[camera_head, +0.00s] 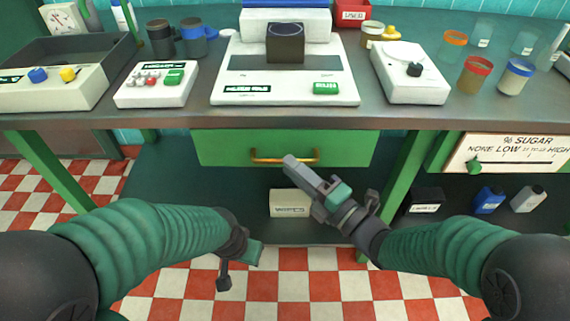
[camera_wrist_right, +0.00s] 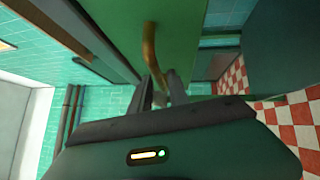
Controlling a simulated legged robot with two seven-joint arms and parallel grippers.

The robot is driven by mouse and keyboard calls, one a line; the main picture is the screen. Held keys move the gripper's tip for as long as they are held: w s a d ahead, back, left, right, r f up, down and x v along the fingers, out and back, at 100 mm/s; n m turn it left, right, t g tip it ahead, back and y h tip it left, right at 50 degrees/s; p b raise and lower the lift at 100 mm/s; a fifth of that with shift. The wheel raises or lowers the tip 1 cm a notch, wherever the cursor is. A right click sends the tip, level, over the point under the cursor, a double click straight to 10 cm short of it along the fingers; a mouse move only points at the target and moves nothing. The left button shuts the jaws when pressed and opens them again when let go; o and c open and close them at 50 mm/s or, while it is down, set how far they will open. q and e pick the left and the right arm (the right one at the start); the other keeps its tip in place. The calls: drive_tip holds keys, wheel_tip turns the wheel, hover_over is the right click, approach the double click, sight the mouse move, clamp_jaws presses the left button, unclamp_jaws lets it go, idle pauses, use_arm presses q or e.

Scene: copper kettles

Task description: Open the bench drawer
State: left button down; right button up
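The green bench drawer (camera_head: 225,148) hangs under the bench top and looks closed. Its brass bar handle (camera_head: 268,160) crosses the middle of the front. My right gripper (camera_head: 290,160) reaches the handle from below right, and its fingertips overlap it in the head view. In the right wrist view the brass handle (camera_wrist_right: 150,45) runs down between the two grey fingertips (camera_wrist_right: 160,80). The gap is about as narrow as the bar, so a firm grip cannot be told. My left gripper (camera_head: 238,265) hangs low at left of centre, away from the drawer; its fingers are unclear.
The bench top holds a white machine (camera_head: 285,90), a button box (camera_head: 155,85), a scale-like box (camera_head: 410,75) and several jars. A WIPES box (camera_head: 290,204) sits on the lower shelf. A green bench leg (camera_head: 400,170) stands right of the drawer.

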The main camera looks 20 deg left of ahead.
drive_tip(key=shift+x, duration=1.55)
drive_tip(key=shift+c, duration=0.3)
clamp_jaws()
drive_tip(key=shift+f, duration=0.1)
drive_tip(key=shift+f, duration=0.15)
